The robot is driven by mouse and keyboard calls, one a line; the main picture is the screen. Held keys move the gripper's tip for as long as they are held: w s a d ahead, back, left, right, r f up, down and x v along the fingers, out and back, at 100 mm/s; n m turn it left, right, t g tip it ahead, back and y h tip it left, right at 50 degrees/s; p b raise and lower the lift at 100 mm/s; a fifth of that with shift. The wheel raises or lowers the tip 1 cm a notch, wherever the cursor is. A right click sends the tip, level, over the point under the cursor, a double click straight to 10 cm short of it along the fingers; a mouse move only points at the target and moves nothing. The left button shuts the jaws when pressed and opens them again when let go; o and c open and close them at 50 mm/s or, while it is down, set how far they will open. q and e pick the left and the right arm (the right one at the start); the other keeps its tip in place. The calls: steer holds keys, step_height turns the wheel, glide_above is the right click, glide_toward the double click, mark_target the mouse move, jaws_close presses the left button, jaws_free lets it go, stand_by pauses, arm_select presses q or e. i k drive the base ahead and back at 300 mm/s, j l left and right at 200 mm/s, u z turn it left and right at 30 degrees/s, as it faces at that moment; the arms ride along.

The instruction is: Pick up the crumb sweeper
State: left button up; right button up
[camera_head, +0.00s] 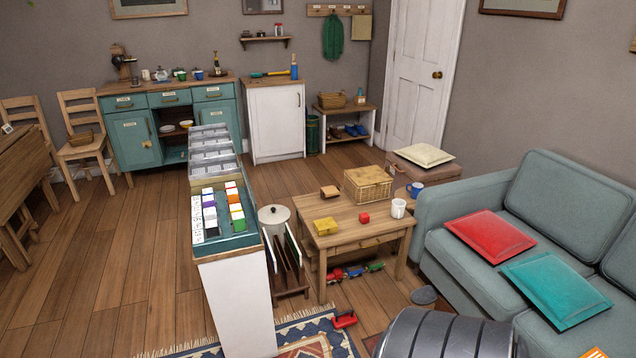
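A small red object with a handle-like top and a dark part (345,319) lies low at the edge of the patterned rug, in front of the coffee table. It may be the crumb sweeper, but it is too small to be certain. Nothing holds it. Neither my left nor my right gripper is in view.
A wooden coffee table (347,222) bears a wicker basket (367,184), a red cube (364,218) and a white mug (398,208). A long white display case (234,290) stands left of it. A teal sofa (560,205) is on the right. The left floor is open.

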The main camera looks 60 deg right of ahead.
mark_target(343, 319)
steer(key=i+z, duration=0.45)
steer(key=i+j+z, duration=0.2)
steer(key=i+z, duration=0.3)
